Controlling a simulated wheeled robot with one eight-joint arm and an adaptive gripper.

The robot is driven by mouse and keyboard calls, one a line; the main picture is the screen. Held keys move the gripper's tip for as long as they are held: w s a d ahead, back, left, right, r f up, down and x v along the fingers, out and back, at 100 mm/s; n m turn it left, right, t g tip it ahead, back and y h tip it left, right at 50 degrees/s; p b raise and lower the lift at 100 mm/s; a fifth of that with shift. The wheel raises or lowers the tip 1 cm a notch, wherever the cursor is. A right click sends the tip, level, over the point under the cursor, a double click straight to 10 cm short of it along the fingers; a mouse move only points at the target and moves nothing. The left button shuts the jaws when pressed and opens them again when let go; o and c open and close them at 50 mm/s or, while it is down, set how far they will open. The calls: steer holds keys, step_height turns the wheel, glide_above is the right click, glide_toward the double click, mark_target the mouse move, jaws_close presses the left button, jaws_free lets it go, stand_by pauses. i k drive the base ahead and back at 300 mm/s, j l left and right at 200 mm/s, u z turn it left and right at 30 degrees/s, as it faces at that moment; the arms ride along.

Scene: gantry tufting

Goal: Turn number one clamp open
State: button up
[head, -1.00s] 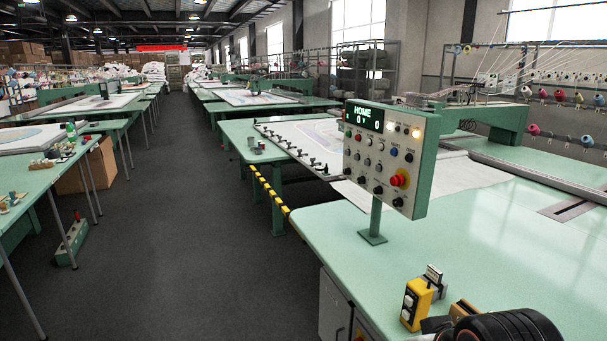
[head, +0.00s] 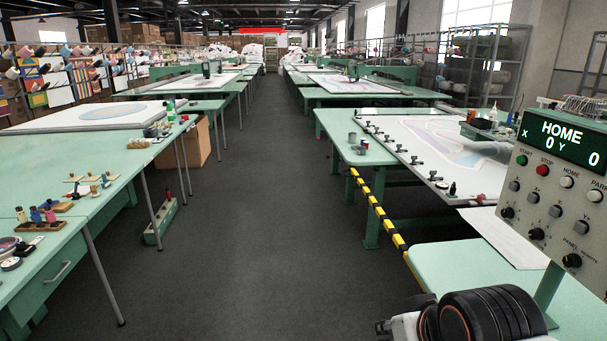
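A row of several small black clamps (head: 401,148) runs along the near left edge of the white frame (head: 455,150) on the green table right of the aisle. I cannot read any numbers on them or tell which are open or closed. Part of my arm, white with a black ringed joint, shows at the bottom right. Small black parts at its left end may belong to my gripper (head: 384,327); its fingers cannot be made out clearly. This end is well apart from the clamps, on the near side.
A control panel (head: 559,186) reading HOME stands at the right on a green post. A yellow-black striped edge (head: 376,207) borders the aisle. Green tables (head: 80,225) line the left, with a low green box (head: 161,222) on the floor. The dark aisle floor (head: 255,235) is clear.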

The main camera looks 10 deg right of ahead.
mark_target(431, 173)
steer(key=i+z, duration=0.1)
steer(key=i, duration=0.55)
steer(key=i+j, duration=0.1)
steer(key=i, duration=0.5)
steer(key=i+j+z, duration=0.15)
steer(key=i, duration=0.5)
